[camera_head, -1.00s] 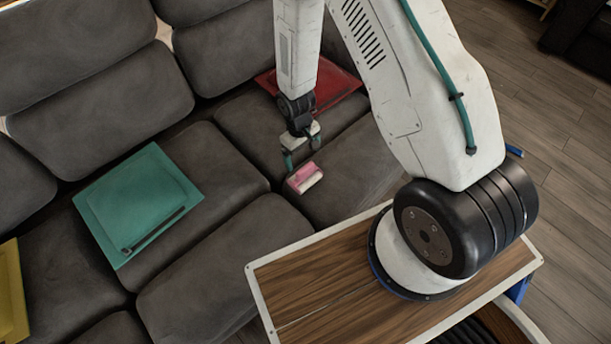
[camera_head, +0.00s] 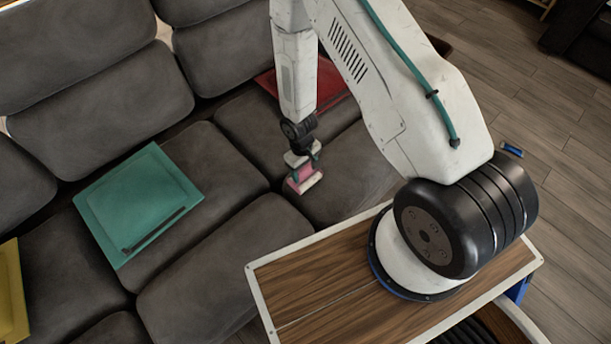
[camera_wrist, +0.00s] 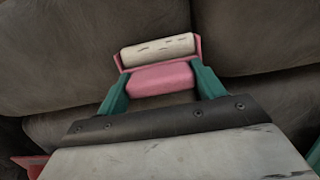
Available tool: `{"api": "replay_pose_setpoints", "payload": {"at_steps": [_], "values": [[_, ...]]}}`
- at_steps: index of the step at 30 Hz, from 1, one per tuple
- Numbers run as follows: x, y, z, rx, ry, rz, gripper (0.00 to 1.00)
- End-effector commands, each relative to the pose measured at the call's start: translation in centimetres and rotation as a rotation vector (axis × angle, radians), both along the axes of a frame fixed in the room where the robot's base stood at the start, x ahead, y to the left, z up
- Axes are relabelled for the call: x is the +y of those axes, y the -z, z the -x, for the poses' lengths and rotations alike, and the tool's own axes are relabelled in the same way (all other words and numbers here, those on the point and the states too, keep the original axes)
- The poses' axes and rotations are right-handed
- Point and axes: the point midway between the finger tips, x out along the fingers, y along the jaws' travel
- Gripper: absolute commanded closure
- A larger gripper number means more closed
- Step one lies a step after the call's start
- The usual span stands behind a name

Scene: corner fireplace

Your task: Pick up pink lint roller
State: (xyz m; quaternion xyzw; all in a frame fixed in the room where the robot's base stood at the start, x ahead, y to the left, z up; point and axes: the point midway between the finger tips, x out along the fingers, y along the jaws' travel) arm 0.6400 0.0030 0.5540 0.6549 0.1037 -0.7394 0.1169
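The pink lint roller (camera_head: 306,181), with a white roll, lies on the dark grey sofa seat, below my gripper in the head view. In the wrist view the lint roller (camera_wrist: 160,77) is at the upper middle, its white roll beyond the pink part. My gripper (camera_head: 304,172) is low over the seat at the roller. In the wrist view the green fingers of my gripper (camera_wrist: 160,82) are spread on either side of the pink part. Whether they touch it is hard to tell.
A teal folder-like item (camera_head: 135,205) lies on the seat to the left, and a yellow one (camera_head: 12,295) at the far left. A red one (camera_head: 330,85) lies behind my gripper. A small blue object (camera_head: 512,149) is on the wooden floor at right.

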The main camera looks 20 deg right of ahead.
Motion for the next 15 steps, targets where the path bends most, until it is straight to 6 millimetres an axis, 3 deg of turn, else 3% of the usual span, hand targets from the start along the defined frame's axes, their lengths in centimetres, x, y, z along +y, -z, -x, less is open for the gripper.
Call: {"api": "replay_pose_setpoints", "payload": {"at_steps": [5,15], "values": [[0.00,-0.02,0.00,0.000,0.000,0.000,0.61],[-0.07,-0.50,-0.03,0.000,0.001,0.000,0.61]]}}
